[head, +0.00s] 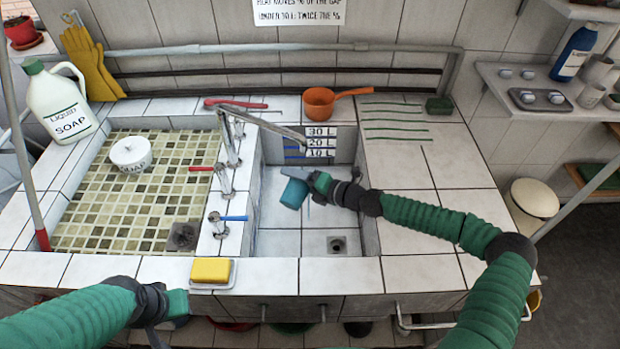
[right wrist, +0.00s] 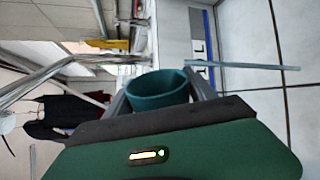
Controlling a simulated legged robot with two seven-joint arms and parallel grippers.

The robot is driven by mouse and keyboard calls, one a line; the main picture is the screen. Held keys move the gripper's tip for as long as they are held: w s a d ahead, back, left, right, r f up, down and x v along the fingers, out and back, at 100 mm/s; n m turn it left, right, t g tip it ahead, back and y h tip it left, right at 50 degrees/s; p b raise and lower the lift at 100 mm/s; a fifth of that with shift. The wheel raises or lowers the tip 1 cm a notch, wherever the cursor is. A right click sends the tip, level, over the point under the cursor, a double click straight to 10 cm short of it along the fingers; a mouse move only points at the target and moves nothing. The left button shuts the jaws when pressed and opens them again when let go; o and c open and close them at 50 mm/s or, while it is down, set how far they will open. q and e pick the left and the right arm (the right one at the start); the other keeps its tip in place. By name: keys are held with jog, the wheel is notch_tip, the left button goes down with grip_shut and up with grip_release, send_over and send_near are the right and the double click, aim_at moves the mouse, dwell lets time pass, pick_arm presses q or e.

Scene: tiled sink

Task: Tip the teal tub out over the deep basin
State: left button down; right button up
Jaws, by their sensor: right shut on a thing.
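The teal tub (head: 293,193) is held tilted over the deep basin (head: 284,243), above its floor and below the level scale on the back wall. My right gripper (head: 309,185) is shut on the tub from the right. In the right wrist view the tub (right wrist: 160,90) sits between the fingers, its round mouth and dark inside showing. A thin pale blue streak (right wrist: 245,66) runs from near the rim there, like a stream of liquid. A faint streak also shows below the tub in the head view. My left gripper (head: 165,318) is at the lower left, its fingers mostly hidden.
A metal spout (head: 265,123) reaches over the basin. An orange dipper (head: 320,102) stands on the back ledge. A yellow sponge (head: 211,270) lies on the front ledge. A drain (head: 337,245) shows in the deep basin.

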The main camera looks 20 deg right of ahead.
jog(key=shift+w+d+r, duration=0.1)
jog(key=shift+w+d, duration=0.05)
jog(key=shift+w, duration=0.05)
jog(key=shift+w+d+m+p, duration=0.1)
jog(key=shift+m+p, duration=0.3)
jog(key=shift+p, duration=0.05)
jog(key=shift+w+d+r+p, duration=0.15)
jog(key=shift+d+p, duration=0.05)
jog(key=shift+p, duration=0.2)
jog(key=shift+w+m+g+y+p, duration=0.1)
jog(key=shift+m+g+y+p, duration=0.25)
jog(key=shift+m+p, duration=0.5)
jog(key=shift+r, duration=0.1)
